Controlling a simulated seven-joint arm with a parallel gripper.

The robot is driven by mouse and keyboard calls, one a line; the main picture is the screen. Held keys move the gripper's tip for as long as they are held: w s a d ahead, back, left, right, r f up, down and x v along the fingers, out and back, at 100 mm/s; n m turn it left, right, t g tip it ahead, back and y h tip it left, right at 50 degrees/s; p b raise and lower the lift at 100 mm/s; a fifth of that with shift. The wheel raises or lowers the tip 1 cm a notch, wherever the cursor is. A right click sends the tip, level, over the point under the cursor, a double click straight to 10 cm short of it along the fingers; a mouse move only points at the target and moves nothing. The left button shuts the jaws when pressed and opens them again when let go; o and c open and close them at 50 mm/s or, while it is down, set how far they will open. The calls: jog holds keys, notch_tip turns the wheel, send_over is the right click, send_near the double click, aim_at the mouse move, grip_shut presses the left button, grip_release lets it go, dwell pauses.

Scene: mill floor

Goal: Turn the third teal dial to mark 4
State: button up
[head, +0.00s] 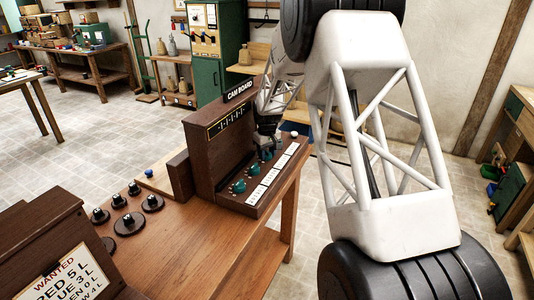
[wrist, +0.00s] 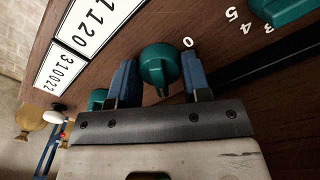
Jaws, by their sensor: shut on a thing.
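The dark wooden cam board (head: 228,150) stands on the bench and carries a row of teal dials along its sloped front. The nearest teal dial (head: 239,186) is clear of my gripper. My gripper (head: 267,143) is at a dial farther along the row. In the wrist view, its blue fingers (wrist: 159,82) are on both sides of a teal dial (wrist: 158,65), shut on it. A "0" mark shows beside this dial; its other marks and exact pointer reading are hard to tell. Neighbouring teal dials show at upper right (wrist: 282,10) and, partly hidden, at lower left (wrist: 98,98).
White number cards (head: 262,187) lie along the board's front. A white knob (head: 294,134) is at its far end. Dark round knobs (head: 129,222) and a wanted sign (head: 68,279) are on the near bench. My arm fills the right side.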

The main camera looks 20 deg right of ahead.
aim_at(267, 151)
jog(key=shift+m, duration=2.3)
jog(key=o, duration=0.9)
jog(key=shift+o, duration=0.2)
jog(key=shift+r, duration=0.1)
jog(key=shift+r, duration=3.8)
